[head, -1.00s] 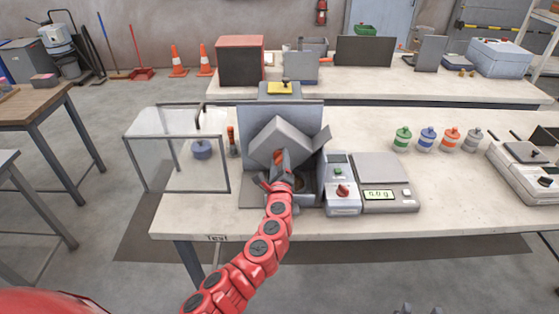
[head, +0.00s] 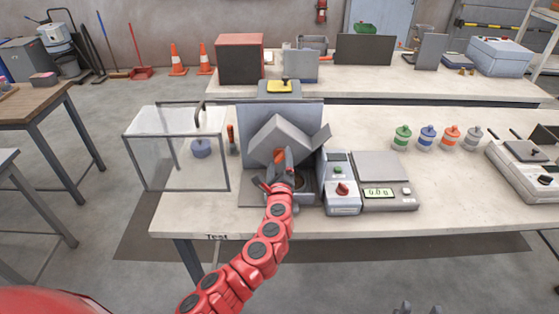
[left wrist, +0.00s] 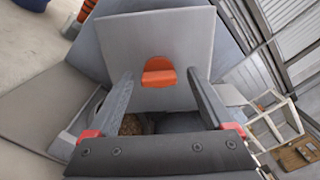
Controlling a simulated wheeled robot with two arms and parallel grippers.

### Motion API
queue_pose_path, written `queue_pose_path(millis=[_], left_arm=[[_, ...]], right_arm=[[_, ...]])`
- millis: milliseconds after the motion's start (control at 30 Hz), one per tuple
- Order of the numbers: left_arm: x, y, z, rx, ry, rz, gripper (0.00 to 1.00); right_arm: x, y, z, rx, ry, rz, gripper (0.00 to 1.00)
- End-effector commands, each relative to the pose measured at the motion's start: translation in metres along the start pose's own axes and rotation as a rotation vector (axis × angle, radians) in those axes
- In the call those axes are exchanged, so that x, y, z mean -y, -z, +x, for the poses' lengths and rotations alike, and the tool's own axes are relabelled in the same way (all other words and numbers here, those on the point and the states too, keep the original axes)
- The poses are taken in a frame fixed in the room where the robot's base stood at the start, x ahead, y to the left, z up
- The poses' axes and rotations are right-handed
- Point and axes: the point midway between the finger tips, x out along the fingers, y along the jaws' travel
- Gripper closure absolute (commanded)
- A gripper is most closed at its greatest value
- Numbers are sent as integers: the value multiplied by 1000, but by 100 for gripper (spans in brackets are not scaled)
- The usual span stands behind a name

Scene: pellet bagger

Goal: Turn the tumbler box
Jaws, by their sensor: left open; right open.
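The tumbler box (head: 283,132) is a grey box tilted corner-up, like a diamond, in front of a grey upright back plate. Its flap sticks out to the right. An orange tab (left wrist: 158,72) is on its grey face in the left wrist view. My left gripper (head: 277,168) is in front of the box's lower part. In the left wrist view my left gripper (left wrist: 160,78) is open, with its fingers on either side of the tab and a gap on both sides. Two grey tips at the head view's bottom edge look like my right gripper (head: 420,309), open and empty, away from the box.
A clear-walled frame (head: 180,163) stands left of the machine. A control box with a red knob (head: 341,189) and a scale (head: 380,168) stand close on the right. Several coloured bottles (head: 428,136) stand farther right.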

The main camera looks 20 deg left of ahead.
Motion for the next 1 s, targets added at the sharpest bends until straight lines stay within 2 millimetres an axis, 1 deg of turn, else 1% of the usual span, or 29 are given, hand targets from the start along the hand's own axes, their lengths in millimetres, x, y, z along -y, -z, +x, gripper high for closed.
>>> queue_pose_path(millis=[267,800,1000], left_arm=[[-1,2,-42,-4,2,1,15],[-2,3,-136,-5,-2,1,15],[-2,2,-158,-3,-3,1,15]], right_arm=[[0,-1,-7,0,0,0,55],[1,-4,-24,0,0,0,55],[1,-5,-28,0,0,0,55]])
